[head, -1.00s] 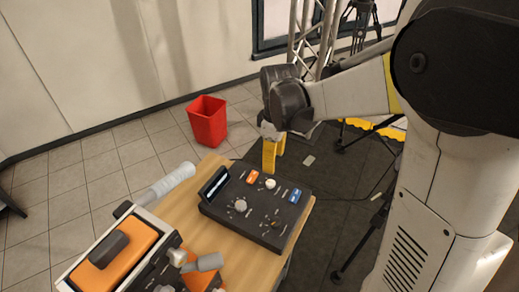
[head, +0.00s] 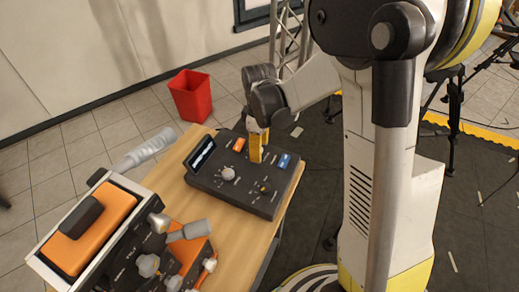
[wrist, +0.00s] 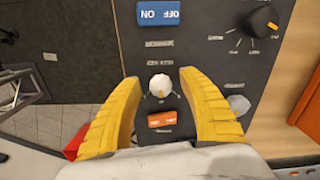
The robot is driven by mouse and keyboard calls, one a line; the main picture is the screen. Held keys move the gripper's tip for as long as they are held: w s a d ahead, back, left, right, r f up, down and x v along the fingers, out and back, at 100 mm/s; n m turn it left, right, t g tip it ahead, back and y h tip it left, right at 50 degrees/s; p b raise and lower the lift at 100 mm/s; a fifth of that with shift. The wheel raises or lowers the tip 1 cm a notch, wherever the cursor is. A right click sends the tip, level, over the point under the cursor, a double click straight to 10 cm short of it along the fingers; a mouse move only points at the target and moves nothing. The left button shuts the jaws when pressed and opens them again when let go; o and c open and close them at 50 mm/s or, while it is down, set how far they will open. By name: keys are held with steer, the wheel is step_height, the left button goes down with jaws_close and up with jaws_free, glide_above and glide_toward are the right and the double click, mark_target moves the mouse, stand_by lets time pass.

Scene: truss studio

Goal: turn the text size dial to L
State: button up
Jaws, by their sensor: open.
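A dark control box (head: 225,195) lies on the wooden table. My gripper (head: 256,158) points down at its far part, its yellow fingers open. In the wrist view my gripper (wrist: 158,78) has a small white dial (wrist: 160,86) between its fingertips, with a gap on both sides. A mark on the dial faces the orange switch (wrist: 161,119). The fingers hide this dial in the head view. A grey dial (head: 228,174) and a black dial (head: 265,187) also sit on the box. The labels are too blurred to tell which is the text size dial.
The box has a blue on/off switch (wrist: 158,13) and a tilted display (head: 202,152). An orange and white machine (head: 100,232) with knobs stands at the table's near left. A red bin (head: 191,95) is on the floor beyond the table.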

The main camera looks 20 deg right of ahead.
jaws_close()
stand_by(0.3)
steer(key=m, duration=0.4)
steer(key=shift+m, duration=0.3)
steer(key=shift+s+a+m, duration=0.1)
steer(key=shift+a+m, duration=0.05)
steer(key=shift+m, duration=2.05)
